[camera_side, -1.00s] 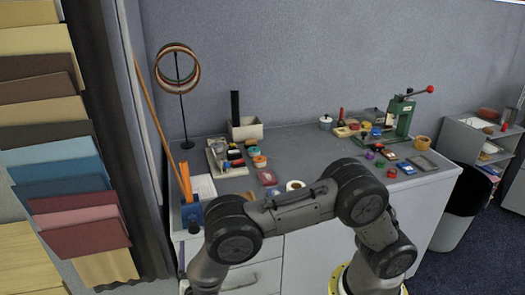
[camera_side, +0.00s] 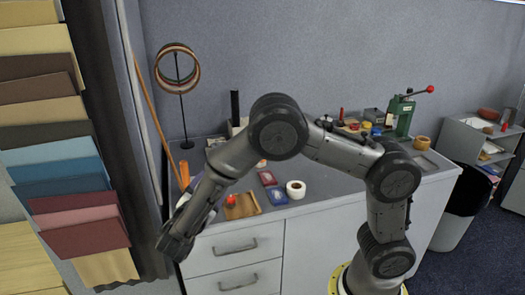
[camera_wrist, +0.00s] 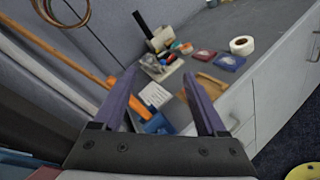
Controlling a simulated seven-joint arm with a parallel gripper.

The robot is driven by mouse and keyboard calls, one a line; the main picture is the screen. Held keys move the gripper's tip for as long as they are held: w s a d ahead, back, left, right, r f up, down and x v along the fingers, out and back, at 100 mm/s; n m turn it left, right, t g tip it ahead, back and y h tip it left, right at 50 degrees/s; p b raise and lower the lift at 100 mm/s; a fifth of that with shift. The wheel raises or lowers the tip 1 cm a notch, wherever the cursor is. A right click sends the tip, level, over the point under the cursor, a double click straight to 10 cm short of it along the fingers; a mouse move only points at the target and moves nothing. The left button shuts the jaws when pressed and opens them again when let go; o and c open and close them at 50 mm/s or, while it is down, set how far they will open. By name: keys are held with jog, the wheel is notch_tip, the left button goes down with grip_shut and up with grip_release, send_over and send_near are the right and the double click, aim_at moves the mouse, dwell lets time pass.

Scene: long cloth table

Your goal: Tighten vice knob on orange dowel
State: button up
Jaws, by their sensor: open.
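The orange dowel (camera_side: 184,172) stands up at the table's left front corner in the side view. In the wrist view the dowel (camera_wrist: 131,98) runs slanting into a blue vice (camera_wrist: 158,124). In the side view my arm hides the vice. I cannot make out the vice's knob in either view now. My gripper (camera_wrist: 160,78) is open in the wrist view, with two purple fingers spread apart and nothing held. The dowel and vice show between the fingers, nearer the left one. I cannot tell the exact distance to them.
A long thin rod (camera_side: 151,118) leans in the corner by the dowel. A wooden tray (camera_side: 246,208) and a white tape roll (camera_side: 296,189) sit near the front edge. A ring stand (camera_side: 183,117) stands behind. Cloth samples (camera_side: 75,160) hang at the left.

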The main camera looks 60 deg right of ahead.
jog(key=s+d+r+m+g+y, duration=0.3)
jog(key=s+d+r+m, duration=0.4)
jog(key=s, duration=0.3)
jog(key=shift+s+d+r+g+y, duration=0.2)
jog(key=shift+d+r+g+y, duration=0.2)
jog(key=shift+d+r+g, duration=0.4)
jog(key=shift+a+r, duration=0.1)
jog(key=shift+a, duration=0.05)
jog(key=s+r+m+y, duration=0.3)
jog(key=s+m+y, duration=0.2)
jog(key=s, duration=0.6)
jog(key=s+a+f+m+t+y, duration=0.3)
jog(key=a+y, duration=0.3)
jog(key=a, duration=0.4)
jog(key=shift+s+f+t+y, duration=0.3)
jog(key=shift+s+f+t, duration=0.05)
jog(key=shift+s+t, duration=0.35)
